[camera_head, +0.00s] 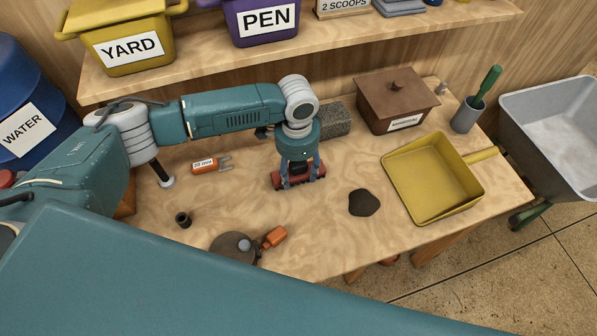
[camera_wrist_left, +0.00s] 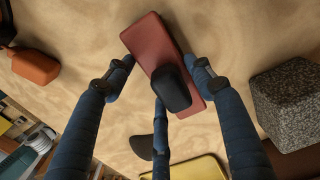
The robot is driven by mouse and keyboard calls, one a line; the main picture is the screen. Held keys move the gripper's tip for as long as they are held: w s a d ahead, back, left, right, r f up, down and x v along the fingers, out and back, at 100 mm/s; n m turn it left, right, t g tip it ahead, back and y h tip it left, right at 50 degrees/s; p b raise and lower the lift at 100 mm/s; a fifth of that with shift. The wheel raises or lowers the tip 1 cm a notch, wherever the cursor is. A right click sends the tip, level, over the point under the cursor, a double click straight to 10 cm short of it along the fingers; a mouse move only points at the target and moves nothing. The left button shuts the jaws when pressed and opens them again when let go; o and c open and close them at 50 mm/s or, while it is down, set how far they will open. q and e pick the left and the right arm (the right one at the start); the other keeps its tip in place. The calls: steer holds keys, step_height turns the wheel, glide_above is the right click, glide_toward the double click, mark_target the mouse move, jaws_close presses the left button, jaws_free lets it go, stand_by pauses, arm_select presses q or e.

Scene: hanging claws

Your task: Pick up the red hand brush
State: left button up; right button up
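The red hand brush (camera_head: 298,182) lies on the wooden workbench, partly hidden under my left gripper (camera_head: 299,172). In the left wrist view the red brush (camera_wrist_left: 150,42) shows as a long red block running diagonally between the fingers. The fingers look open; I cannot tell whether any touches the brush. My right gripper is not in view.
A dark flat lump (camera_head: 364,203) and a yellow dustpan (camera_head: 462,213) lie to the right. A rough grey block (camera_head: 336,121) and brown lidded box (camera_head: 398,98) stand behind. An orange-handled tool (camera_head: 204,165), a small black cup (camera_head: 183,220) and a round dark object (camera_head: 233,247) are left.

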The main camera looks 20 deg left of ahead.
mark_target(297, 167)
arm_select(q)
steer(key=c, duration=0.4)
steer(key=shift+r, duration=0.5)
step_height(297, 167, up, 19)
steer(key=b, duration=0.2)
steer(key=shift+b, duration=0.4)
